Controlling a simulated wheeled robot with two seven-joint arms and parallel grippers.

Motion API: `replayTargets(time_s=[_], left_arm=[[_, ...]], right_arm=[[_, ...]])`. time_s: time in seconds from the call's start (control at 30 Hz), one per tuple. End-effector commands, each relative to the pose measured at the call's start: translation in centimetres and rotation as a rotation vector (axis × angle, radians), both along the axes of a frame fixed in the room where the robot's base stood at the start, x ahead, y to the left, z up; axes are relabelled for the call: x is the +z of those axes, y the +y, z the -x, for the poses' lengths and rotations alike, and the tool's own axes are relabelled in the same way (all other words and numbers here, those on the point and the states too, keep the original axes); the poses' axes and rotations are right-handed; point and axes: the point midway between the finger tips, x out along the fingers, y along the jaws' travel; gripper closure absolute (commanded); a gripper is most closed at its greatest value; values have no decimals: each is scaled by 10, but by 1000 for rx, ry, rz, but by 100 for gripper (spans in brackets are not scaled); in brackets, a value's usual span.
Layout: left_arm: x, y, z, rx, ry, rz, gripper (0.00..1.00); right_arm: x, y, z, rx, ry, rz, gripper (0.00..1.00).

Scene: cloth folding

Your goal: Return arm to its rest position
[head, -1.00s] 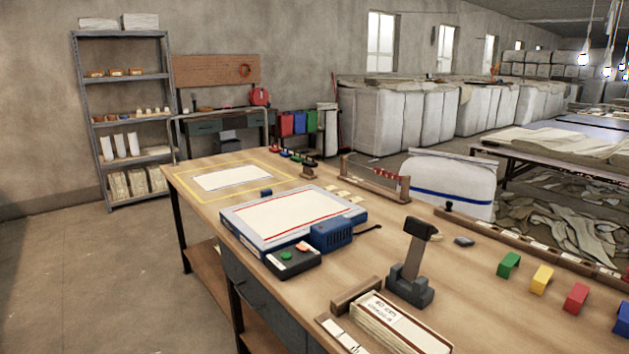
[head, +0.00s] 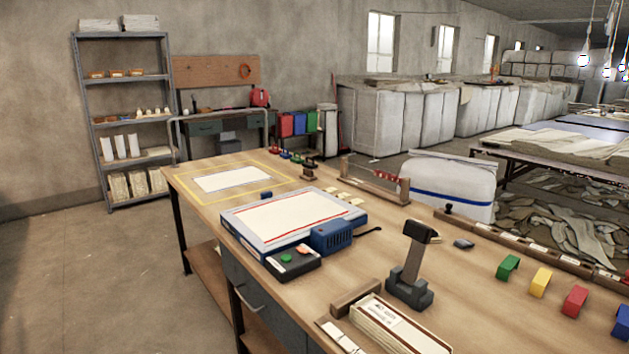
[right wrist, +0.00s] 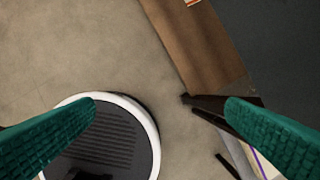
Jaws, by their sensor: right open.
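My right gripper (right wrist: 162,122) shows in the right wrist view as two green ridged fingers set wide apart, one at the left and one at the right. Nothing is between them, and it hangs over the bare floor. A white-rimmed round base with a dark ribbed top, part of my own body, lies below the left finger. The workbench (head: 350,262) fills the middle of the head view; neither arm nor gripper shows there. My left gripper is in neither view.
On the bench are a blue-framed pad (head: 292,216), a scanner on a stand (head: 411,265), and green (head: 508,266), yellow (head: 541,281) and red (head: 575,300) blocks. A shelf (head: 122,74) stands by the back wall. The floor (head: 120,280) left of the bench is clear.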

Motion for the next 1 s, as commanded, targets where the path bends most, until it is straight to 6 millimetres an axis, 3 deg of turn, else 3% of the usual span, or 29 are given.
replayTargets(time_s=[0.27, 0.4, 0.6, 0.8, 1.0], left_arm=[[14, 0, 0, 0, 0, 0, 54], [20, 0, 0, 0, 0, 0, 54], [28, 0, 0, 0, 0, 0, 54], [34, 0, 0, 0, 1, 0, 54], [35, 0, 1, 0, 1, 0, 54]], right_arm=[[-116, -1, 22, 10, 61, 5, 6], [-172, -6, 52, 16, 93, 8, 6], [-234, -15, 111, 26, 134, 13, 6], [-266, -26, 168, 33, 163, 18, 6], [-275, -32, 193, 37, 173, 20, 6]])
